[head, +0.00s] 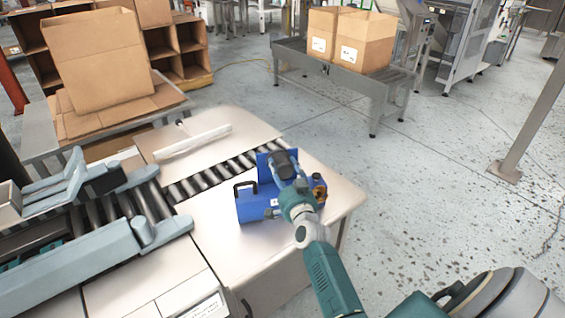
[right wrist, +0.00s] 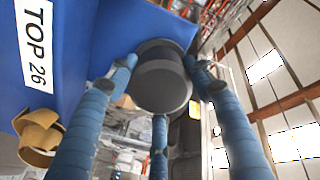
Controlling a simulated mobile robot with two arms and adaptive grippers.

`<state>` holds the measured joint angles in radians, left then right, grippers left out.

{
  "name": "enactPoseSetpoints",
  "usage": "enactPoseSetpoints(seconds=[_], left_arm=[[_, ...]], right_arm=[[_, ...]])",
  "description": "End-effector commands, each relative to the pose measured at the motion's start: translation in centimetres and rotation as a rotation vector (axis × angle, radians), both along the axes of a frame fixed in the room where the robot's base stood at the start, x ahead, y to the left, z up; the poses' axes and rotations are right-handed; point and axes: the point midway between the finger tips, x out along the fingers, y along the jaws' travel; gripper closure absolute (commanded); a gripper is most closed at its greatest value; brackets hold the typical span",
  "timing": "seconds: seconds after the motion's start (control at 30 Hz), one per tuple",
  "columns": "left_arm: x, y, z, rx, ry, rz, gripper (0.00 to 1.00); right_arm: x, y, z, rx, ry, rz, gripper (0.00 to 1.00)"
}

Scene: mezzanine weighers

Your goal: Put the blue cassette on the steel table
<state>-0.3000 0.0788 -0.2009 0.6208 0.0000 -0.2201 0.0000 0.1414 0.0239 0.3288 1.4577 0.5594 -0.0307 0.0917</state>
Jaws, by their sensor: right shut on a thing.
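The blue cassette (head: 258,207) is a blue body with a black handle at its left, over the pale steel table (head: 225,245) near that table's right end. I cannot tell whether its underside touches the top. My right gripper (head: 284,168) reaches in from the lower right and is shut on the cassette at a dark round knob. In the right wrist view the blue fingers close around this black knob (right wrist: 162,78), beside the cassette's blue face (right wrist: 75,75) with a "TOP 26" label. A brass-coloured fitting (right wrist: 38,135) shows on the cassette too. My left gripper is not in view.
A roller strip (head: 210,177) crosses the table behind the cassette. A white bar (head: 192,141) lies further back. A grey roller conveyor (head: 120,225) stands at the left. Cardboard boxes (head: 95,60) stand at the back left. Open floor lies to the right.

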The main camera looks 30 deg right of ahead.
Motion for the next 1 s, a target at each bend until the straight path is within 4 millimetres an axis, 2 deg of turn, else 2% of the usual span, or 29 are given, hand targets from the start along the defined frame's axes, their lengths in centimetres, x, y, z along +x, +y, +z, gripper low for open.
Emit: enactPoseSetpoints(seconds=[0.4,0.43,0.5,0.83,1.0], left_arm=[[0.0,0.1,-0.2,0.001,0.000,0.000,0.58],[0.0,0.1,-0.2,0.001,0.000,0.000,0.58],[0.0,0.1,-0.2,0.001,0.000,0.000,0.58],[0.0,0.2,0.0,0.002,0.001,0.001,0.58],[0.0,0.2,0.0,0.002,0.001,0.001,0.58]], right_arm=[[0.1,-0.2,0.1,-0.005,-0.014,-0.004,1.00],[0.0,0.0,-0.5,-0.001,-0.003,-0.001,0.45],[0.0,0.0,-0.5,-0.001,-0.003,-0.001,0.31],[0.0,0.0,-0.2,-0.001,-0.003,-0.001,0.30],[-1.8,0.6,-0.4,0.001,-0.001,-0.001,0.30]])
